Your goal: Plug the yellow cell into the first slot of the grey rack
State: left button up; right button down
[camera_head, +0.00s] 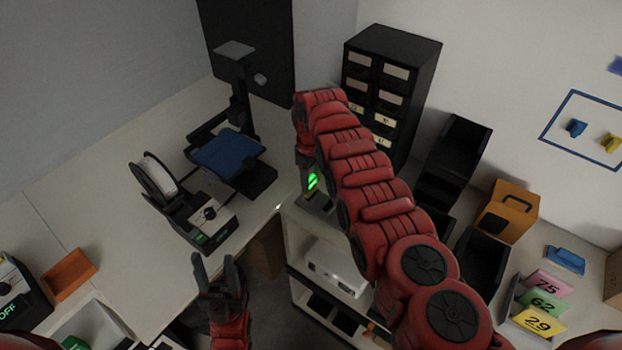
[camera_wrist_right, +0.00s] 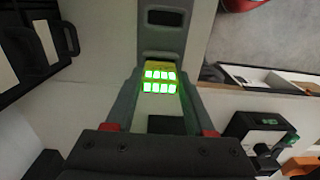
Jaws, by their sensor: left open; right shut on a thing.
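The yellow cell (camera_wrist_right: 160,67) is between the fingers of my right gripper (camera_wrist_right: 158,90), with two rows of lit green squares facing the right wrist camera. My right gripper (camera_head: 307,172) is shut on it at the grey rack, and green lights also show there in the head view. The grey rack (camera_wrist_right: 164,42) lies under the cell, with a dark empty slot beyond it and a dark opening nearer the palm. I cannot tell how deep the cell sits. In the head view the rack (camera_head: 320,204) is mostly hidden by my right arm. My left gripper (camera_head: 218,275) is open and empty.
The rack stands on a white shelf unit (camera_head: 295,240) holding a white box (camera_head: 337,267). A black drawer cabinet (camera_head: 392,75) and black bins (camera_head: 455,155) are behind my right arm. A printer with a blue bed (camera_head: 227,150) and a spool device (camera_head: 185,205) stand on the left table.

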jog(key=shift+r, duration=0.1)
dwell(0.3)
jog(key=shift+d+p, duration=0.1)
jog(key=shift+p, duration=0.65)
jog(key=shift+s+f+b, duration=0.1)
jog(key=shift+f+b, duration=0.1)
jog(key=shift+b, duration=0.1)
dwell(0.7)
jog(key=shift+f+b, duration=0.25)
jog(key=shift+b, duration=0.05)
dwell(0.7)
jog(key=shift+f+b, duration=0.6)
jog(key=shift+b, duration=0.1)
dwell(0.4)
jog(key=shift+c, duration=0.9)
grip_release()
